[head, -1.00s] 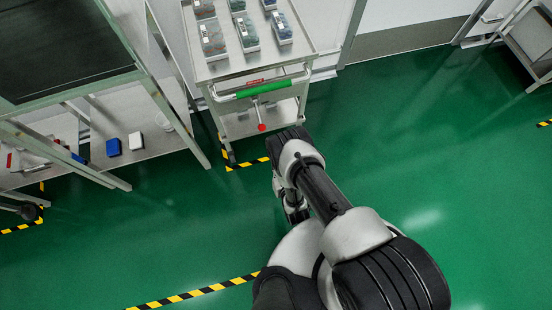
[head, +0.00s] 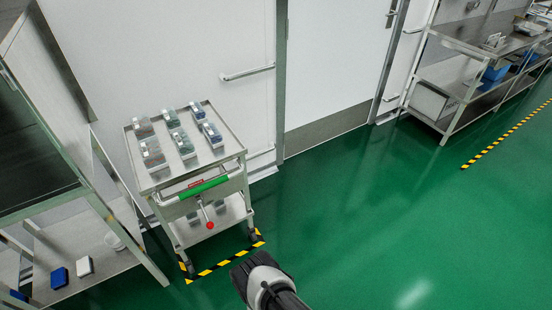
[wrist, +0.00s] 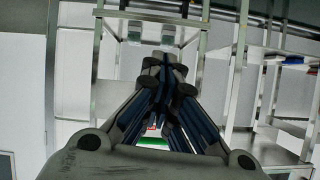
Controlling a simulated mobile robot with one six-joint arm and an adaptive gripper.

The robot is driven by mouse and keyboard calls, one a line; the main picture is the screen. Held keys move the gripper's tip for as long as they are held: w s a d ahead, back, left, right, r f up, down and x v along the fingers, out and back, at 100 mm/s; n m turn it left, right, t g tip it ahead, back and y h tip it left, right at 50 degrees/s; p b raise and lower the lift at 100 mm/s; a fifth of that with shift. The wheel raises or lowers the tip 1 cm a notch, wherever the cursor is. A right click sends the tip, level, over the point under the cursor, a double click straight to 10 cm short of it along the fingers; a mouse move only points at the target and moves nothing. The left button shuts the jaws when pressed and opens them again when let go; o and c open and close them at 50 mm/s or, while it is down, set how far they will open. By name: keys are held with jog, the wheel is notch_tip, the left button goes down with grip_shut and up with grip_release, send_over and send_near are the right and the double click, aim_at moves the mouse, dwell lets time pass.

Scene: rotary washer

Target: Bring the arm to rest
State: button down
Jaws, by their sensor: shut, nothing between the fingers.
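My gripper (wrist: 165,62) is in the wrist view, its fingers together in the middle of the picture with nothing between them. Beyond it stand the metal frame and posts of a trolley and a shelf.
A steel trolley (head: 228,154) with a green handle (head: 204,187) and several small boxes on top stands at left centre. A bench (head: 120,262) is at far left. Shelving (head: 462,42) stands at the upper right. The green floor (head: 370,220) at right is clear.

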jog(key=w+a+r+m+h, duration=0.1)
jog(key=w+a+r+h, duration=0.15)
jog(key=w+r, duration=1.4)
jog(key=w+d+r+m+g+h, duration=0.1)
jog(key=w+d+r, duration=0.15)
jog(key=r, duration=0.55)
jog(key=w+d+r, duration=0.1)
jog(key=d+r, duration=0.2)
jog(key=r, duration=0.5)
jog(key=w+d+r+m+g+h, duration=0.1)
jog(key=w+d+r, duration=0.1)
jog(key=r, duration=0.7)
jog(key=s+d+r+m+g+h, duration=0.1)
jog(key=s+d+r, duration=0.55)
jog(key=r, duration=0.25)
jog(key=s+d+r+g, duration=0.1)
jog(key=s+d+r, duration=0.5)
jog(key=s+r, duration=0.25)
jog(key=s+d+r+g, duration=0.1)
jog(key=s+d+r, duration=0.1)
jog(key=s, duration=0.8)
jog(key=s+d+r+m+h, duration=0.1)
jog(key=s+d, duration=0.4)
jog(key=s, duration=0.6)
jog(key=shift+r+g, duration=0.4)
jog(key=shift+r, duration=0.25)
